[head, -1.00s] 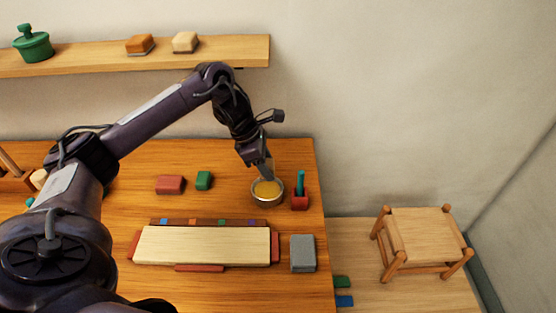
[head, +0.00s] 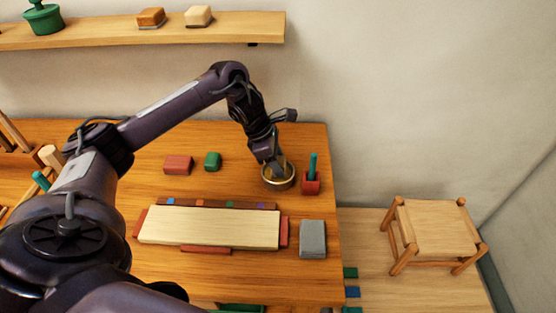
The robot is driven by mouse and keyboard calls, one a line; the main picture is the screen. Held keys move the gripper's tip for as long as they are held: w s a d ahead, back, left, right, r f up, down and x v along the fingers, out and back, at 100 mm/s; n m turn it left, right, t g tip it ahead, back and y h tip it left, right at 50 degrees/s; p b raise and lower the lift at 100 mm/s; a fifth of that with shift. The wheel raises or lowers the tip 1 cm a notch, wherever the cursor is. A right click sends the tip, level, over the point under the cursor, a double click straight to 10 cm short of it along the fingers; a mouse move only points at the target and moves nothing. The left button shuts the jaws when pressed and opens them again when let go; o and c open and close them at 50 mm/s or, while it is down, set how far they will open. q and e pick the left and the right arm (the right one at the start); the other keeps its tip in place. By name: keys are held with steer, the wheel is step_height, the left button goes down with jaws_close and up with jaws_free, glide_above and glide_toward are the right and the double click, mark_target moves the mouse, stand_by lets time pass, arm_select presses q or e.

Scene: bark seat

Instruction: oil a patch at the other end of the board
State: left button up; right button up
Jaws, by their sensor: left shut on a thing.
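A long pale wooden board (head: 210,228) lies flat on the bench, with red blocks at its ends and front edge. A small round metal bowl (head: 268,184) with yellow oil stands behind the board's right end. My left gripper (head: 275,165) reaches down to the bowl, its tips over or inside the rim. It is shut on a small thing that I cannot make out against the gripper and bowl. I see no clearly darker oiled patch on the board. My right gripper is not in view.
A red holder (head: 311,186) with a teal stick stands right of the bowl. A grey block (head: 313,239) lies right of the board. A stool (head: 437,230) stands at the right, off the bench.

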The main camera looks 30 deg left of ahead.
arm_select(q)
steer(key=shift+f+b, duration=0.6)
steer(key=shift+b, duration=0.05)
stand_by(2.0)
steer(key=shift+r, duration=0.15)
steer(key=shift+r+p, duration=2.2)
steer(key=shift+r, duration=1.3)
steer(key=shift+f, duration=0.15)
